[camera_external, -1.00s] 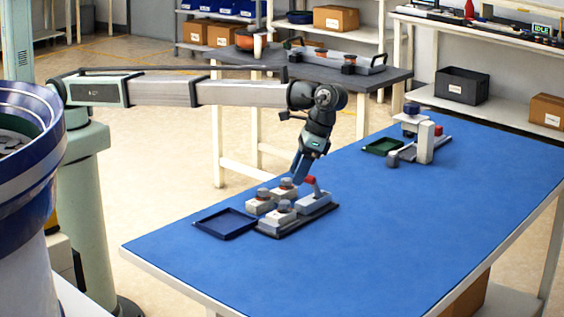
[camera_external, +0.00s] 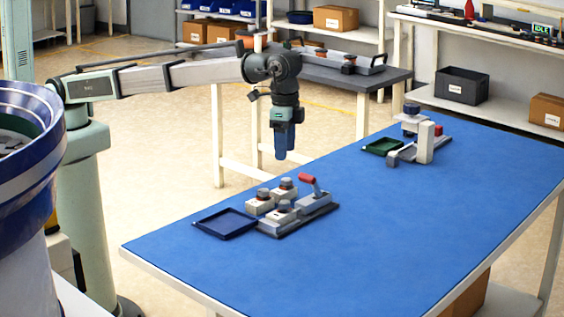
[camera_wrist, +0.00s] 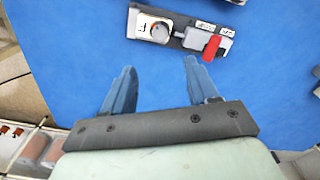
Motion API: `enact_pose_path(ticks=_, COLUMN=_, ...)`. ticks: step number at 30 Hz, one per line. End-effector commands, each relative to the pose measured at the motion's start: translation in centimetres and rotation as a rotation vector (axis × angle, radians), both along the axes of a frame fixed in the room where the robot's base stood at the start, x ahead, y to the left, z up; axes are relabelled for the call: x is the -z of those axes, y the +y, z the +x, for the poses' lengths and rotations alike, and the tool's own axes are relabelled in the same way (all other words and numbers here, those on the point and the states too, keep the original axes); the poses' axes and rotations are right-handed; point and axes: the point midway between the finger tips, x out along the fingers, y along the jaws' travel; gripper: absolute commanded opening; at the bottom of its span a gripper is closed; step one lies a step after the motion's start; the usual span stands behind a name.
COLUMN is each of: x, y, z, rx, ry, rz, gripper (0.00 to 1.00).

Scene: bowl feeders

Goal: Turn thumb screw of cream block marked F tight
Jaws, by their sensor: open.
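In the wrist view a cream block (camera_wrist: 153,27) with a round thumb screw on top sits on a dark plate. Its small dark mark looks like an F. Next to it on the plate is a grey block with a red handle (camera_wrist: 211,47). My gripper (camera_wrist: 160,85) is open and empty, apart from the block. In the external view my gripper (camera_external: 285,155) hangs pointing down above the table's back edge. Cream blocks with dark-topped screws (camera_external: 260,203) stand at the near station; their marks are too small to read there. I cannot tell how tight the screw is.
A dark blue tray (camera_external: 225,223) lies left of the near station, which has a raised red handle (camera_external: 308,182). A green tray (camera_external: 383,146) and a white upright post (camera_external: 425,142) stand farther right. The blue table (camera_external: 400,215) is clear at the front and right.

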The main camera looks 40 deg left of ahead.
Motion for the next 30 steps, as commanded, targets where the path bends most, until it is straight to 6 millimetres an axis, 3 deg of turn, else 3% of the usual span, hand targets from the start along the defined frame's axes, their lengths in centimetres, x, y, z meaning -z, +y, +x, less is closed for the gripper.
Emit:
enact_pose_path(ticks=5, x=1.2, y=0.1, z=0.0, rx=0.016, ry=0.001, rz=0.003, gripper=0.59)
enact_pose_path(ticks=21, x=10.1, y=0.1, z=0.0, rx=0.013, ry=0.002, rz=0.005, gripper=0.59)
enact_pose_path(ticks=30, x=13.3, y=0.1, z=0.0, rx=0.013, ry=0.002, rz=0.004, gripper=0.59)
